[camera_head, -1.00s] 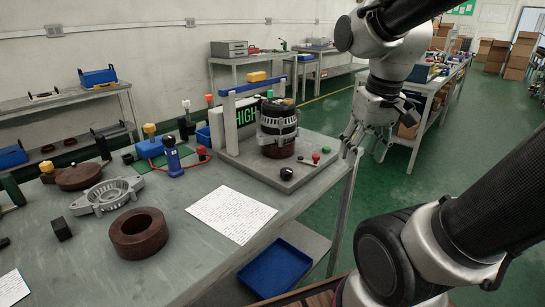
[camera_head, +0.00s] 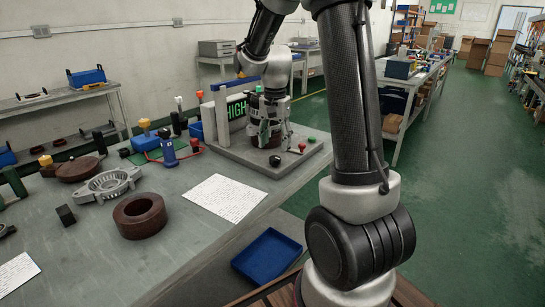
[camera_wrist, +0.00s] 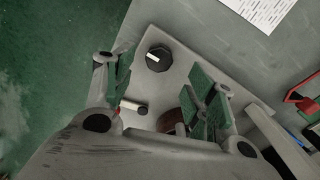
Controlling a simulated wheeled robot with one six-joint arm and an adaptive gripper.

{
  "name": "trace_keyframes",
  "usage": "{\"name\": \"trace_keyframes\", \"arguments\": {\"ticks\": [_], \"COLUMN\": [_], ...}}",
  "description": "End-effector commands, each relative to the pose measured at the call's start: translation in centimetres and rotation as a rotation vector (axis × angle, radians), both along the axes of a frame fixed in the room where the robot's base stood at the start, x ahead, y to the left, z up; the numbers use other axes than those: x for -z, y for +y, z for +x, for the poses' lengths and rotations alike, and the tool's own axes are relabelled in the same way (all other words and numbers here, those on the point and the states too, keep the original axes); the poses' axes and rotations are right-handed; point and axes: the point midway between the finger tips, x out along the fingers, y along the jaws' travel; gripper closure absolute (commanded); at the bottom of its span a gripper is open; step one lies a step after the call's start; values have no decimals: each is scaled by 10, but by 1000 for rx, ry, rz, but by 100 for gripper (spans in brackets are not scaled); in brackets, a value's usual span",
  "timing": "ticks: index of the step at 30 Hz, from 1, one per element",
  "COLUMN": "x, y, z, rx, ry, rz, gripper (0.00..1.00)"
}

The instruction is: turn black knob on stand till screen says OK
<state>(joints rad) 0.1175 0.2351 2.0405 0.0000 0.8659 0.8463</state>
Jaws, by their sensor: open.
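The stand (camera_head: 238,158) is a grey plate with an upright frame on the bench. Its screen (camera_head: 237,109) reads HIGH in green letters. The black knob (camera_head: 275,160) sits near the plate's front corner. In the wrist view the black knob (camera_wrist: 158,62) has a white mark and lies ahead of the fingertips, roughly between them.
A written sheet (camera_head: 230,203) lies left of the stand. A blue bin (camera_head: 268,256) is below.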

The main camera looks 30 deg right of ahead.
Motion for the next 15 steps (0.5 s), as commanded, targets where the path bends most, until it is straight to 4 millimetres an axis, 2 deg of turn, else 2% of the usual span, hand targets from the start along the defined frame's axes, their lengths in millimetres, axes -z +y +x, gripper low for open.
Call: {"name": "trace_keyframes", "arguments": {"ticks": [6, 10, 15], "x": [37, 50, 55], "y": [0, 0, 0], "z": [-1, -1, 0], "rx": [-2, -3, -3], "ry": [3, 2, 0], "rz": [1, 0, 0], "gripper": [44, 44, 44]}}
